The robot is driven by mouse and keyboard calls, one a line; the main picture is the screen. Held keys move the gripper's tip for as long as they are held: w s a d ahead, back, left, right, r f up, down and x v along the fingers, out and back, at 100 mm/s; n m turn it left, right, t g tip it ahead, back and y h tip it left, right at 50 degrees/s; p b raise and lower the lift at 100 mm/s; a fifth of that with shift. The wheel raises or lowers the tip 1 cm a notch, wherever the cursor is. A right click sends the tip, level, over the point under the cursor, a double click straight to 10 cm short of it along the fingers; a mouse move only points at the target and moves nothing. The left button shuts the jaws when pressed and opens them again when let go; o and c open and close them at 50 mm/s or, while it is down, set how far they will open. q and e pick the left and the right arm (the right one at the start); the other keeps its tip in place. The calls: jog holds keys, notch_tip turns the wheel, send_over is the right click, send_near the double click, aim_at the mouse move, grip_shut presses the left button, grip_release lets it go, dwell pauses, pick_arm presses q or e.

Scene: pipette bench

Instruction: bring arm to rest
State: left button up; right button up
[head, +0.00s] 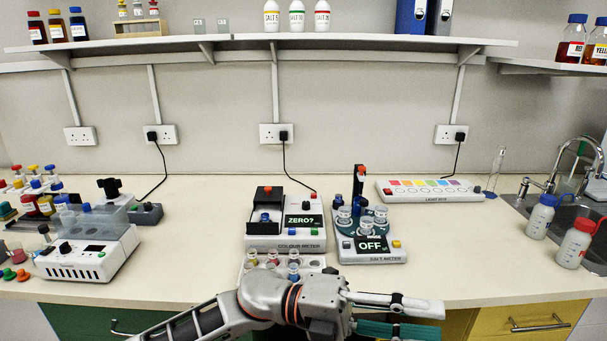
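My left arm comes in along the bottom of the head view, and its gripper (438,320) points right at the front edge of the bench (480,270). Its two fingers are apart with nothing seen between them. My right gripper is not in view. Behind the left arm stand the colour meter (285,244), its screen reading "ZERO?", and the salt meter (385,257), its screen reading "OFF". A rack of small vials (312,262) is just behind the wrist, and its front is partly hidden by the arm.
A white device (80,262) and coloured bottles stand at the left. A lamp box (428,190) lies at the back. A sink (565,225) with blue-capped (541,216) and red-capped (575,244) bottles is at the right. The bench right of the salt meter is clear.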

pick_arm(q)
jog(key=w+a+f+n+t+h, duration=0.2)
jog(key=w+a+n+t+h, duration=0.35)
jog(key=n+t, duration=0.8)
jog(key=w+a+f+n+t+y, duration=0.4)
jog(key=a+f+n+t+y, duration=0.1)
jog(key=a+f+n+y, duration=0.15)
jog(key=w+a+f+n+t+y, duration=0.35)
jog(key=a+f+n+y, duration=0.2)
jog(key=f+n, duration=0.25)
jog(key=s+a+f+n+g+y, duration=0.1)
jog(key=s+a+f+n+y, duration=0.1)
jog(key=s+a+f, duration=0.3)
jog(key=s+a+f+n+g+y, duration=0.2)
jog(key=s+a+f, duration=0.4)
jog(key=f, duration=0.6)
jog(key=s+a+f+n+g+y, duration=0.1)
jog(key=s+a+f+n+y, duration=0.3)
jog(key=a+f, duration=0.4)
jog(key=shift+s+f+g+y, duration=0.45)
jog(key=shift+s+y, duration=0.3)
jog(key=shift+s, duration=0.1)
